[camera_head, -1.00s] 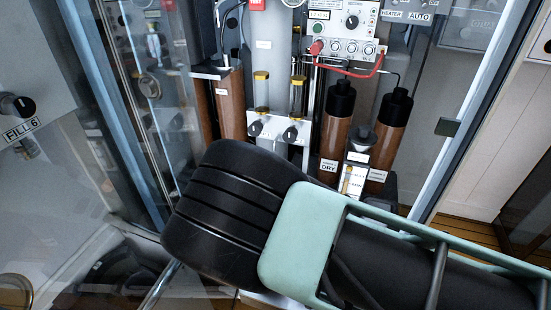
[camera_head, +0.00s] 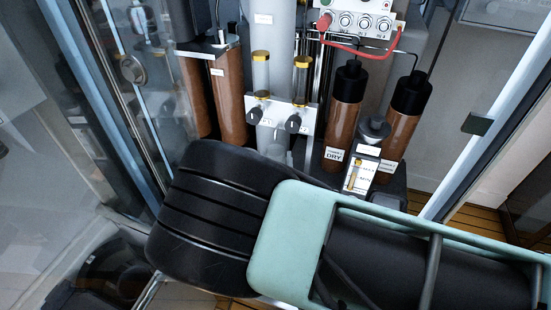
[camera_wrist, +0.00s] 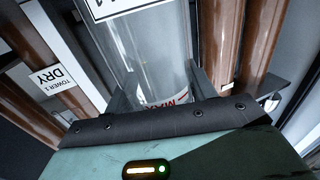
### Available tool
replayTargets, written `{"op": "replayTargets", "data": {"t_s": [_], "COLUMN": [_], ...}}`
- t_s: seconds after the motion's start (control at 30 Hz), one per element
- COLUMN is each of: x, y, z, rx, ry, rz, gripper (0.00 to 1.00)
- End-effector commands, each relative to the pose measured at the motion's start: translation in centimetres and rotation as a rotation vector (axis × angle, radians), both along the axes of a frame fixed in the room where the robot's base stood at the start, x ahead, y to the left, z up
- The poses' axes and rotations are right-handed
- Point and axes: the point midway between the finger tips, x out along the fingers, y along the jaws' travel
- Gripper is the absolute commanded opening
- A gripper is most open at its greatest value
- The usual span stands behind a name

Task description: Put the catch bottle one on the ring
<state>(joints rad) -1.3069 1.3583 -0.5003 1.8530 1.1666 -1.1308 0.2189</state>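In the wrist view a clear cylinder (camera_wrist: 150,65), likely catch bottle one, stands between the two dark fingers of my gripper (camera_wrist: 158,95). It has a white label ending in "1", upside down and cut by the top edge, and red lettering near the finger bases. The fingers flank it on both sides. I cannot tell whether they press on it. In the head view my dark wrist and green arm cover the gripper and most of the space in front of it. I cannot make out the ring in either view.
Brown towers with black caps stand behind on the right, one (camera_head: 343,120) labelled DRY. More brown columns (camera_head: 229,100) stand at left. A white valve block (camera_head: 283,112) sits between. Glass panels and blue-grey frame posts (camera_head: 497,130) bound both sides.

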Motion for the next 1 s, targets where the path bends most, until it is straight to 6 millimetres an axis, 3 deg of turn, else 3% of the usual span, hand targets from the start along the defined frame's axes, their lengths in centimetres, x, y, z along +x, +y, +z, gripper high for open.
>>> {"op": "replayTargets", "data": {"t_s": [0.07, 0.43, 1.0], "x": [0.0, 0.0, -10.5], "y": [0.0, 0.0, 0.4], "z": [0.0, 0.5, 0.2], "rx": [0.0, 0.0, 0.0], "ry": [0.001, 0.002, 0.003], "rz": [0.0, 0.0, 0.001], "gripper": [0.75, 0.75, 0.75]}}
